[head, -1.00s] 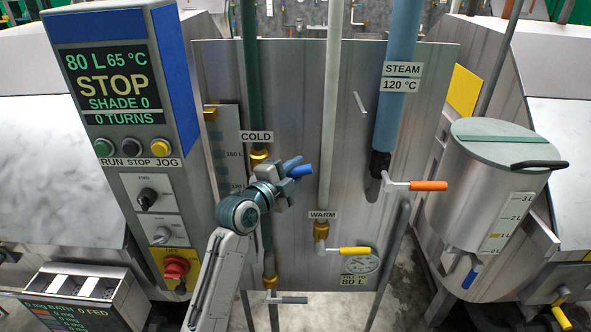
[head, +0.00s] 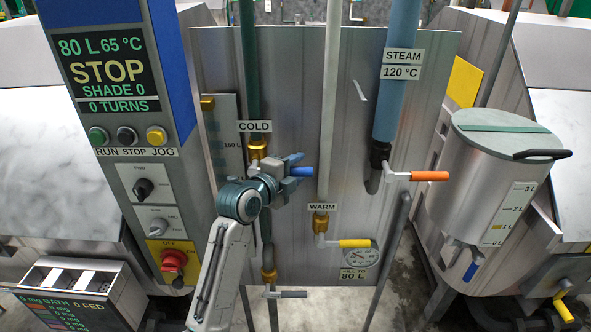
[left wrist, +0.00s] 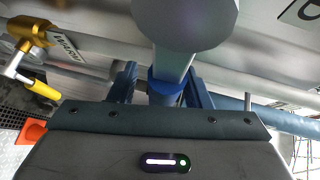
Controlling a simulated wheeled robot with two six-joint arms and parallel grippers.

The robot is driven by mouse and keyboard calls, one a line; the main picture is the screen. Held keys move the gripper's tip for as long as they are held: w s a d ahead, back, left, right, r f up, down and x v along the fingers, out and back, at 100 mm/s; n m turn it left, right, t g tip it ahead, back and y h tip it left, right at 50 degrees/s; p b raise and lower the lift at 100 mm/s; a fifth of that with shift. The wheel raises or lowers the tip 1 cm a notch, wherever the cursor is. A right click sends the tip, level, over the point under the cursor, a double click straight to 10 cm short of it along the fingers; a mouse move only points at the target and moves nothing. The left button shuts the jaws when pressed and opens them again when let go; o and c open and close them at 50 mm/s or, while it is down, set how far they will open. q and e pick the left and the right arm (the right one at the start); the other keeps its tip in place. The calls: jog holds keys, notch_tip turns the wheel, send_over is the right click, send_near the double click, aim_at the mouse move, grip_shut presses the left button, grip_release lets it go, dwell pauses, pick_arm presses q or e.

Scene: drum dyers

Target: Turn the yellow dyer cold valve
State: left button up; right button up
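The cold valve has a blue lever handle (head: 301,172) pointing right from the pipe under the COLD sign (head: 255,126). My left gripper (head: 290,171) is at this handle, with its blue-grey fingers on either side of it. In the left wrist view the blue handle (left wrist: 165,86) lies between the two fingers of my left gripper (left wrist: 165,95), which are apart. A gap shows at the left finger; contact at the right finger is unclear. My gripper hides part of the valve body. My right gripper is not in view.
The warm valve with its yellow handle (head: 354,243) is below right, beside a gauge (head: 361,255). The steam valve's orange handle (head: 430,176) is farther right. A control panel (head: 112,70) reading STOP stands left. A lidded steel pot (head: 487,190) stands right.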

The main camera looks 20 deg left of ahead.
pick_arm(q)
jog(key=shift+s+a, duration=0.1)
jog(key=shift+s, duration=0.25)
jog(key=b+v, duration=0.3)
jog(key=v, duration=0.7)
jog(key=shift+b, duration=0.35)
